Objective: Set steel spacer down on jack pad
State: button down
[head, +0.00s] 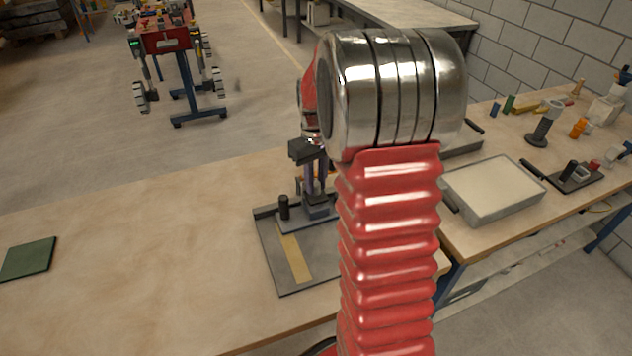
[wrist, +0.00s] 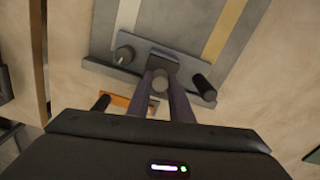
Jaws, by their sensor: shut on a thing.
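The spacer is mostly hidden in the head view. A small dark grey block, seemingly the jack pad (wrist: 163,64), sits midway along a grey crossbar, just beyond the fingertips. It also shows below the gripper in the head view (head: 318,210). I cannot tell whether the spacer touches it.
The crossbar carries a black post (head: 284,207) and a round knob (wrist: 124,55), one on either side of the block. The tray (head: 272,262) has a yellow strip. A green mat (head: 28,258) lies far left. An orange piece (wrist: 118,100) is near the fingers.

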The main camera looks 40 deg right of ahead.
jog(key=shift+f, duration=0.45)
dwell(0.6)
jog(key=c, duration=1.5)
grip_release()
jog(key=shift+o, duration=0.2)
jog(key=o, duration=0.4)
jog(key=shift+o, duration=0.2)
jog(key=shift+r, duration=4.05)
jog(key=shift+w, duration=0.1)
